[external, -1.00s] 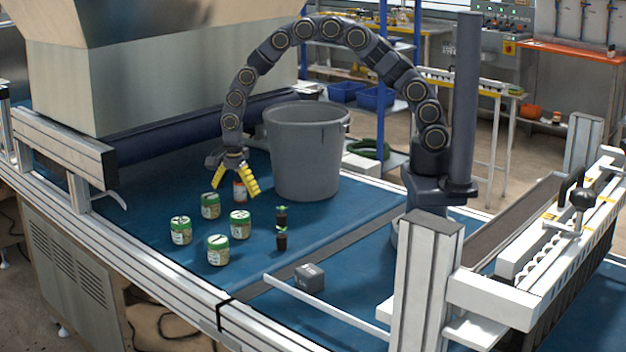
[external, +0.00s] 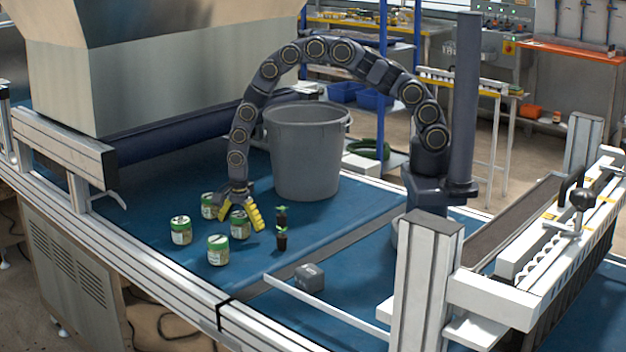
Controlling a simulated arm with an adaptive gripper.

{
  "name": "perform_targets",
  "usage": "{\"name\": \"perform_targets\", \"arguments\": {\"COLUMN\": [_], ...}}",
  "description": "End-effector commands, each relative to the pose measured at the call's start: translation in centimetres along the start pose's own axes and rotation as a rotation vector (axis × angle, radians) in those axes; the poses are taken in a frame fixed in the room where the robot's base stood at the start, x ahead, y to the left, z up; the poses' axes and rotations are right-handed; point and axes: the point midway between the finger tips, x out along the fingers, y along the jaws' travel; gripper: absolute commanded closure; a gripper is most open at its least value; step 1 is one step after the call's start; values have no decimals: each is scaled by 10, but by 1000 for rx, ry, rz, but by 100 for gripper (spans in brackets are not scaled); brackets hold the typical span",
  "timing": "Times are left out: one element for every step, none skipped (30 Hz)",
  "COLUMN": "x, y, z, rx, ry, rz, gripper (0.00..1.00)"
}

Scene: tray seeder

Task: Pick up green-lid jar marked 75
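Several green-lid jars stand upright on the blue belt: a left one (external: 181,231), a front one (external: 218,250), a back one (external: 207,206) and a right one (external: 240,226). Their label numbers are too small to read, so I cannot tell which is marked 75. My gripper (external: 240,218) points down at the right jar, its yellow fingers open. One finger is at the jar's upper left, the other to its right. The jar stands on the belt, and I cannot tell whether the fingers touch it.
Two small dark pots with green tops (external: 281,230) stand close to the right of my gripper. A large grey bin (external: 303,160) is behind it. The belt left of the jars is clear.

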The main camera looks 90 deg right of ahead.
Motion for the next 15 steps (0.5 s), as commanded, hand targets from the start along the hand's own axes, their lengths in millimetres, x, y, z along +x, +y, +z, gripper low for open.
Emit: {"name": "perform_targets", "arguments": {"x": [0, 0, 0, 0, 0, 0, 0, 0, 0, 0, 0, 0, 0, 0, -1], "y": [0, 0, 0, 0, 0, 0, 0, 0, 0, 0, 0, 0, 0, 0, 0], "z": [0, 0, 0, 0, 0, 0, 0, 0, 0, 0, 0, 0, 0, 0, 0], "rx": [0, 0, 0, 0, 0, 0, 0, 0, 0, 0, 0, 0, 1, 1, 1], "ry": [0, 0, 0, 0, 0, 0, 0, 0, 0, 0, 0, 0, 0, 0, 0], "rz": [0, 0, 0, 0, 0, 0, 0, 0, 0, 0, 0, 0, 0, 0, 0], "gripper": [41, 54, 71, 80, 80, 80, 80, 80, 80, 80, 80, 80, 80, 80, 80]}}
